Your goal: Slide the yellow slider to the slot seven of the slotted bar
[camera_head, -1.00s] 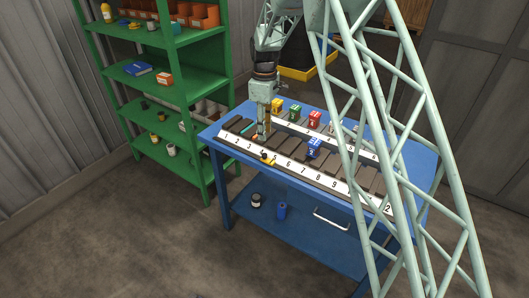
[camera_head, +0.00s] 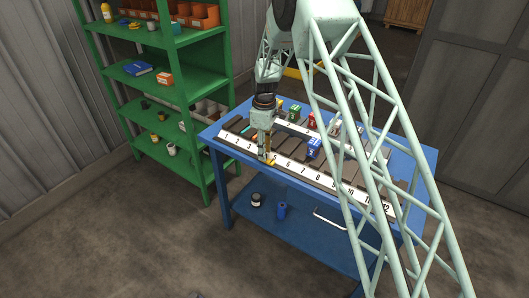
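The slotted bar (camera_head: 330,184) lies along the front of the blue table, with a white numbered strip and dark slots. The small yellow slider (camera_head: 270,163) is at the bar's front edge, around numbers 4 and 5; the exact slot is hard to read. My gripper (camera_head: 266,156) points down at the slider, its tips right at it and partly covering it. Whether the fingers touch it, or are open or shut, is too small to tell. The strip by number seven (camera_head: 304,172) is visible, to the right of the slider.
A blue block (camera_head: 314,148) stands behind the strip near seven and eight. Yellow (camera_head: 279,104), green (camera_head: 295,111) and red (camera_head: 311,119) blocks stand on a second numbered bar behind. A green shelf (camera_head: 165,95) stands left. My lattice arm hides the table's right part.

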